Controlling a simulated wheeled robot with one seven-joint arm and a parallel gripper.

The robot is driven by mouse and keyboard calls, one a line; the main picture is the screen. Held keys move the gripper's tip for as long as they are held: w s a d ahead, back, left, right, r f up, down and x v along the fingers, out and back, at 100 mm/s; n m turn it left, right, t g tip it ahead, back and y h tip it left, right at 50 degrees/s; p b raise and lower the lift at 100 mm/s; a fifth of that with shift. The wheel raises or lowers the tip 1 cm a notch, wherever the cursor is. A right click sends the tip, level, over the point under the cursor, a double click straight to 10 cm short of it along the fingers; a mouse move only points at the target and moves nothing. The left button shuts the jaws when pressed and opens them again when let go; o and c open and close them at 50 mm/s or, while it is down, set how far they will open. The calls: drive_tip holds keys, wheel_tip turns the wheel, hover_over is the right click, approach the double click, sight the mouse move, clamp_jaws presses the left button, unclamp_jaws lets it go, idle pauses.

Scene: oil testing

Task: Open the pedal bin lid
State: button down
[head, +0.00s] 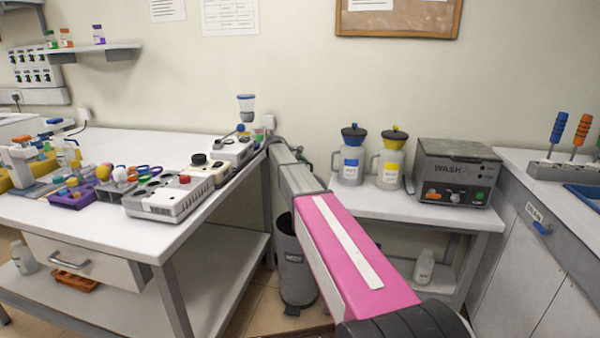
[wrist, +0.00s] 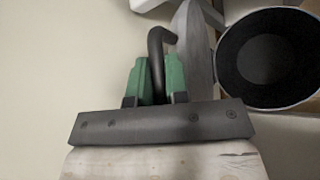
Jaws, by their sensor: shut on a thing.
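The pedal bin (head: 296,270) is a dark grey cylinder with a small label, on the floor between the left bench and the low table. My arm hides part of its top in the head view. In the wrist view its round opening (wrist: 268,60) is uncovered, with a pale rim and dark inside. The grey lid (wrist: 198,55) shows nearly edge-on beside the opening, tilted up. My gripper (wrist: 155,66) has green fingers shut on the dark curved lid handle (wrist: 158,40). The fingers are not clear in the head view.
The left bench (head: 85,220) holds instruments close to my arm. The low table (head: 385,205) carries two jugs (head: 351,160) and a grey WASH box (head: 455,172). The wall is close behind the bin.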

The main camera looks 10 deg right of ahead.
drive_tip(key=shift+w+d+r, duration=0.1)
drive_tip(key=shift+w+d, duration=0.2)
drive_tip(key=shift+w, duration=0.3)
drive_tip(key=shift+w+d, duration=0.25)
drive_tip(key=shift+w, duration=0.35)
drive_tip(key=c, duration=1.1)
unclamp_jaws()
drive_tip(key=v, duration=0.7)
drive_tip(key=shift+a+r, duration=0.15)
drive_tip(key=shift+a, duration=0.05)
